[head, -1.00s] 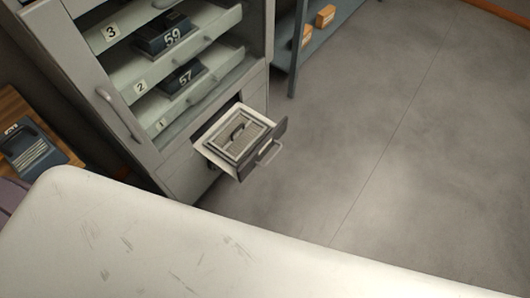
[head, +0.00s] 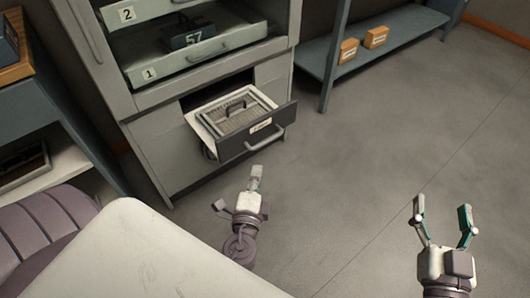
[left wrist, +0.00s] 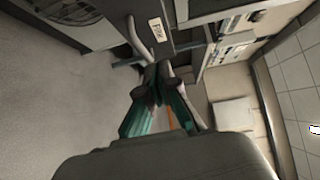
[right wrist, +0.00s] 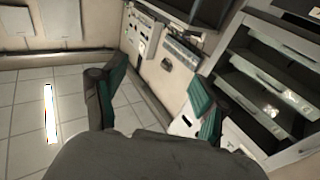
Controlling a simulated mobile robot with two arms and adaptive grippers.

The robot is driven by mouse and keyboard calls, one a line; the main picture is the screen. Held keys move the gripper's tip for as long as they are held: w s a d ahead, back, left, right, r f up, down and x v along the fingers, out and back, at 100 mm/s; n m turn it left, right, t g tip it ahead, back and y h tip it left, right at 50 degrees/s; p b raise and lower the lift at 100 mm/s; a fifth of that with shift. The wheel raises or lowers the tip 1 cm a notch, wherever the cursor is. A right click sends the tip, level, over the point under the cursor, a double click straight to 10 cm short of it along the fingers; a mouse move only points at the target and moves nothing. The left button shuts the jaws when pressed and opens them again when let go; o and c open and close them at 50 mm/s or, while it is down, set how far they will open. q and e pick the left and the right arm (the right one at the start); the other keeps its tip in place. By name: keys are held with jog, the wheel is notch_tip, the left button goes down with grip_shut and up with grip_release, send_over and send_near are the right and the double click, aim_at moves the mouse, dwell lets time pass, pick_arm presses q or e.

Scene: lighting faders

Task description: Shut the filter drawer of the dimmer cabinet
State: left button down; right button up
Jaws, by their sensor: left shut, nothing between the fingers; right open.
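The filter drawer (head: 257,134) sticks out of the lower part of the grey dimmer cabinet (head: 165,145) in the head view. It has a dark front, a label and a bar handle (head: 266,139), and holds a framed filter (head: 236,112). My left gripper (head: 255,178) is shut and empty, just in front of and below the drawer front, apparently apart from it. In the left wrist view, the labelled drawer front (left wrist: 152,32) lies just beyond the closed fingertips (left wrist: 160,76). My right gripper (head: 442,212) is open and empty over the floor at right, well away from the drawer.
A blue-grey low shelf (head: 390,40) with two orange boxes stands at back right. A pale scratched surface (head: 130,255) fills the lower left. Floor right of the drawer is clear.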

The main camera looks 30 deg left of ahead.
pick_arm(q)
jog(key=r, duration=0.1)
jog(key=p, duration=0.1)
send_near(255, 124)
jog(key=w+d, duration=0.1)
jog(key=w, duration=0.3)
jog(key=shift+w+a+f, duration=0.1)
jog(key=shift+w+a, duration=0.2)
jog(key=shift+a, duration=0.2)
jog(key=shift+w+a+f, duration=0.1)
jog(key=shift+w+a, duration=0.2)
jog(key=shift+a, duration=0.2)
jog(key=shift+w+a, duration=0.25)
jog(key=shift+a, duration=0.4)
pick_arm(e)
jog(key=shift+s+d+f+g+h, duration=0.2)
jog(key=shift+d+f+g, duration=0.05)
jog(key=shift+f+g, duration=0.35)
jog(key=shift+s+d+f+g+h, duration=0.2)
jog(key=shift+f+g, duration=0.3)
jog(key=shift+f, duration=0.15)
